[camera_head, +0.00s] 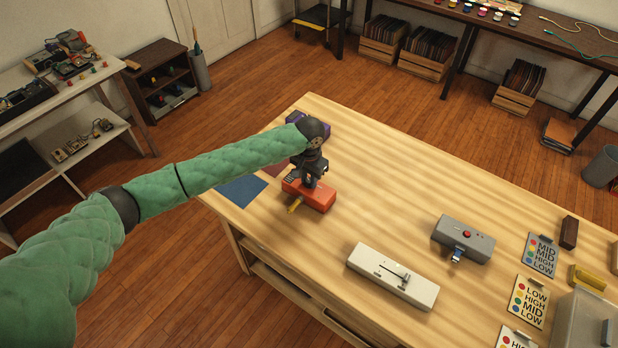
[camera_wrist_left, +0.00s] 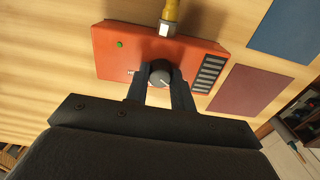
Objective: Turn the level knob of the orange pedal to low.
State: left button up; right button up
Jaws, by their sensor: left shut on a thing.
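The orange pedal (camera_head: 318,197) lies on the wooden table, and it fills the upper middle of the left wrist view (camera_wrist_left: 118,62). Its round grey level knob (camera_wrist_left: 160,71) has a pale mark on its lower right side. My left gripper (camera_head: 308,182) reaches down onto the pedal from above. In the left wrist view its two dark fingers (camera_wrist_left: 160,88) are shut on the knob, one on each side. In the head view the gripper hides the knob. A green light (camera_wrist_left: 119,44) and a striped dark panel (camera_wrist_left: 208,74) show on the pedal. My right gripper is out of view.
A yellow plug (camera_wrist_left: 170,16) sticks out of the pedal. Flat blue (camera_head: 241,190) and maroon (camera_wrist_left: 247,90) pieces lie beside it. The table between is clear.

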pick_arm(q)
jog(key=shift+m+p, duration=0.35)
jog(key=shift+m, duration=0.45)
jog(key=shift+r+m, duration=0.1)
jog(key=shift+m, duration=0.8)
jog(key=m+p, duration=0.1)
jog(key=m, duration=0.1)
jog(key=shift+m, duration=0.3)
jog(key=m, duration=0.2)
jog(key=shift+m, duration=1.7)
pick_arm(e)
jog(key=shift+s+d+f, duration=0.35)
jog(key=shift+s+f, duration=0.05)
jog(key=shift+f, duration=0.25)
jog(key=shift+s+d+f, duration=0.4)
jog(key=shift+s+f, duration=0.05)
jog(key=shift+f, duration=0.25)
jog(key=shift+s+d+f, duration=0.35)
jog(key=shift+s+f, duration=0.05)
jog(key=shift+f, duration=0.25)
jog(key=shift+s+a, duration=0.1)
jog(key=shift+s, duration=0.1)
